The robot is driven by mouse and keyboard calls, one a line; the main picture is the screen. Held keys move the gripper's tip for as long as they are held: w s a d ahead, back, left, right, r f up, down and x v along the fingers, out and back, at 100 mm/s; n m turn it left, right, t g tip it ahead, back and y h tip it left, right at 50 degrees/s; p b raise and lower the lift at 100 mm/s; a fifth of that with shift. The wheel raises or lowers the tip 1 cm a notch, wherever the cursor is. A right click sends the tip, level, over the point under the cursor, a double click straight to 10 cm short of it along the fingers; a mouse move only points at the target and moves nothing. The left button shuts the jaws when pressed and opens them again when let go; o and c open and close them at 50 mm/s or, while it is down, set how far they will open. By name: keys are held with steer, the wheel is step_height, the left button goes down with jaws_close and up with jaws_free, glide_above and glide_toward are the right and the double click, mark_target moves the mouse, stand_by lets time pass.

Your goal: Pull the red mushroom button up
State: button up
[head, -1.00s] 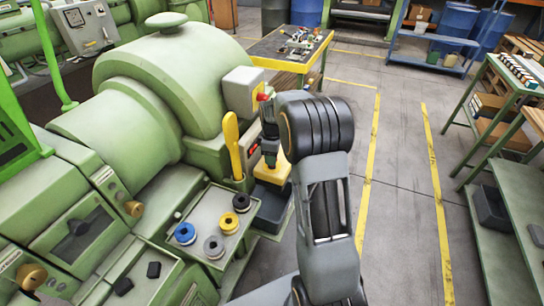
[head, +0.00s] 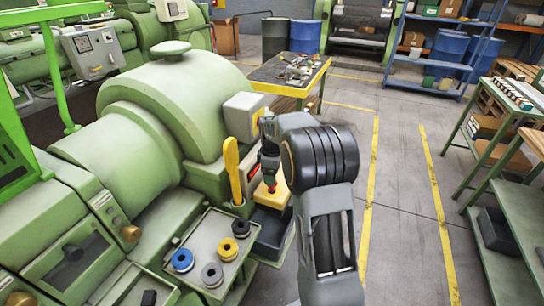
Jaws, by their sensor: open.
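A small red cap (head: 272,188), likely the red mushroom button, shows at the lower end of my gripper (head: 270,179). It is above a yellow block (head: 263,195) at the machine's right side. My gripper points down over it and is open. The fingers are small and dark here, and I cannot tell whether they touch the cap or are around it. A grey box (head: 243,116) with a yellow patch is fixed to the machine above, partly behind my wrist.
A yellow lever (head: 232,170) stands close left of my gripper. A tray (head: 203,240) with several spools is at lower left. A dark bin (head: 268,235) is below the yellow block. The yellow-edged table (head: 285,75) is behind.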

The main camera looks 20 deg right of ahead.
step_height(320, 180, up, 11)
stand_by(0.4)
stand_by(0.4)
steer(key=s+a+f+m+t, duration=0.1)
steer(key=s+a+m, duration=0.4)
steer(key=s, duration=0.6)
steer(key=s+a+f+m+t, duration=0.1)
steer(key=s+a+m+t, duration=0.2)
steer(key=s, duration=0.8)
steer(key=shift+s+a+f+m, duration=0.25)
steer(key=shift+a+f+m, duration=0.1)
steer(key=shift+a+m, duration=0.95)
steer(key=shift+d, duration=0.2)
